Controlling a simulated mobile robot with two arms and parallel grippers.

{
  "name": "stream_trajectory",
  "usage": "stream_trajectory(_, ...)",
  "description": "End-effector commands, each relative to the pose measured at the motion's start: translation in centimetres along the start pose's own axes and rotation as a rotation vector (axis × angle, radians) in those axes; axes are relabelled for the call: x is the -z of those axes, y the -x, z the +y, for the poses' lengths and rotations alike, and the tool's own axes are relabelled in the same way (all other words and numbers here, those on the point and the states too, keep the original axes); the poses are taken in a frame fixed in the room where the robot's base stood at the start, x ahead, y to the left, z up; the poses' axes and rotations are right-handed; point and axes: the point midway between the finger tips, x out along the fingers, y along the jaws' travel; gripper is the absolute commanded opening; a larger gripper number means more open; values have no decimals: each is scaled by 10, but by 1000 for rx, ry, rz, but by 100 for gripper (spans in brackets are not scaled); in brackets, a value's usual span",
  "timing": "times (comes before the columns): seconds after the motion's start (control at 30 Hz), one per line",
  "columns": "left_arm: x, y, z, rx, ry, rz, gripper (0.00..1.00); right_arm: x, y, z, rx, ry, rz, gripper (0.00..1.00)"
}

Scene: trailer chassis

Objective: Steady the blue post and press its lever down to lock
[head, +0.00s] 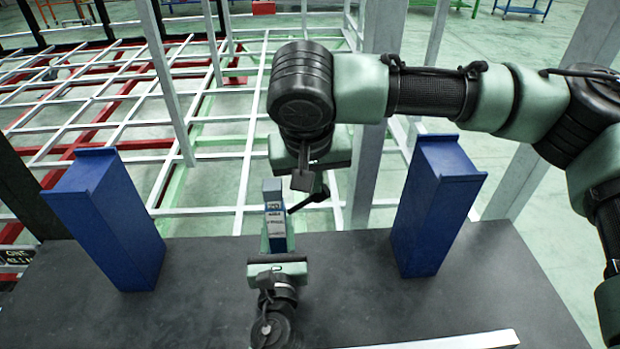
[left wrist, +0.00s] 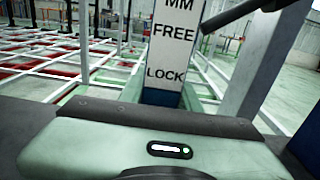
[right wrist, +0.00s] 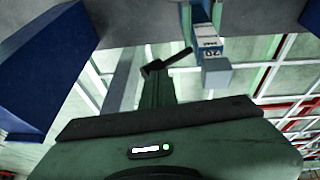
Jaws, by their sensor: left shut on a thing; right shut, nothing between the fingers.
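The blue post (head: 274,212) stands in the middle of the dark bench, with a grey top and a white label. In the left wrist view its label (left wrist: 174,45) reads MM, FREE and LOCK. My left gripper (head: 277,248) is shut on the post's lower part from the near side. The black lever (head: 313,197) sticks out to the right of the post, angled up; it also shows in the right wrist view (right wrist: 170,60). My right gripper (head: 308,180) is shut and empty, just above the lever's outer part. Whether it touches the lever is unclear.
Large blue blocks stand on the bench (head: 200,300) at left (head: 108,220) and right (head: 432,215). Behind lies a white and red chassis grid (head: 230,100) with grey uprights. A pale bar (head: 440,342) lies at the front right edge.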

Motion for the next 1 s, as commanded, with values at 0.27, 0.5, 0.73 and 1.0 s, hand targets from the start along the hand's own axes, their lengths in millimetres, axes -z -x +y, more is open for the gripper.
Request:
stream_trajectory(0.27,9,1,2,-4,-2,17,0,-8,-16,18,181,-77,-7,0)
stream_trajectory(0.5,9,2,2,-4,-2,17,0,-15,-33,33,393,-162,-5,0)
stream_trajectory(0.73,9,2,1,-3,-2,16,0,-22,-50,43,583,-237,0,0)
stream_trajectory(1.0,9,2,1,-3,-3,16,0,-30,-72,47,598,-239,4,0)
